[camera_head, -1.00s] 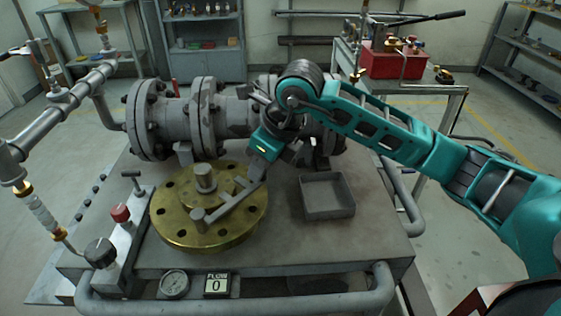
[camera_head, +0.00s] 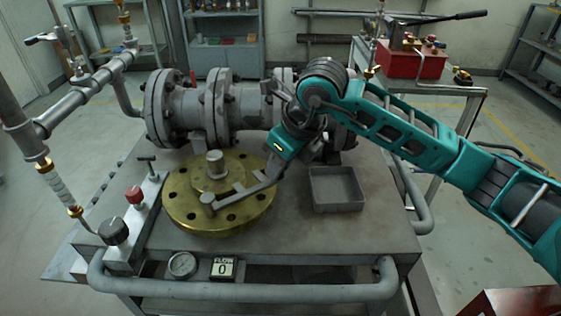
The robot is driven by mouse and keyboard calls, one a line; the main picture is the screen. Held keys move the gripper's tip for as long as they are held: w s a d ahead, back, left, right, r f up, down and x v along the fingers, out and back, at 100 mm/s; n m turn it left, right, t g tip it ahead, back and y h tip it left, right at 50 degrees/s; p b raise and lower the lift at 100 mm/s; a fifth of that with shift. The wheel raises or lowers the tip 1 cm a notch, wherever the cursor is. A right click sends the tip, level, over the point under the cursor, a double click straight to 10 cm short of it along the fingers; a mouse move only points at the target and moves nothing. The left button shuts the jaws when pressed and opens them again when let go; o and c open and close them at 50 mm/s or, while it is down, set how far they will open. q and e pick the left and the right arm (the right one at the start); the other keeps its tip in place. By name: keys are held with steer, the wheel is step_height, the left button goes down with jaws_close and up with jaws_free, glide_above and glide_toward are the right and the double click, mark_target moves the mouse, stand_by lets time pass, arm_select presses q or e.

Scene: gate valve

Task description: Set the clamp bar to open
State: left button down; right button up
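The clamp bar (camera_head: 242,195) is a grey bar lying over a round brass flange (camera_head: 185,215). One end is at a round grey pivot near the flange's front. The bar runs right and slightly back across the rim. My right gripper (camera_head: 275,172) is at the bar's outer end, just right of the flange, and appears to touch it. Its fingers are too small and hidden against the bar to show whether they are shut on it. A grey post (camera_head: 215,163) stands up from the flange's middle. My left gripper is not in view.
A shallow grey tray (camera_head: 337,205) is right of the flange. A large pipe valve body (camera_head: 180,105) lies behind. A red button (camera_head: 134,195) and black knob (camera_head: 113,231) are on the left. A gauge (camera_head: 182,265) and a flow display reading 0 (camera_head: 224,268) are in front.

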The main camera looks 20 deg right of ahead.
steer(key=o, duration=0.4)
steer(key=p+v, duration=0.1)
steer(key=v, duration=1.2)
steer(key=shift+f, duration=0.1)
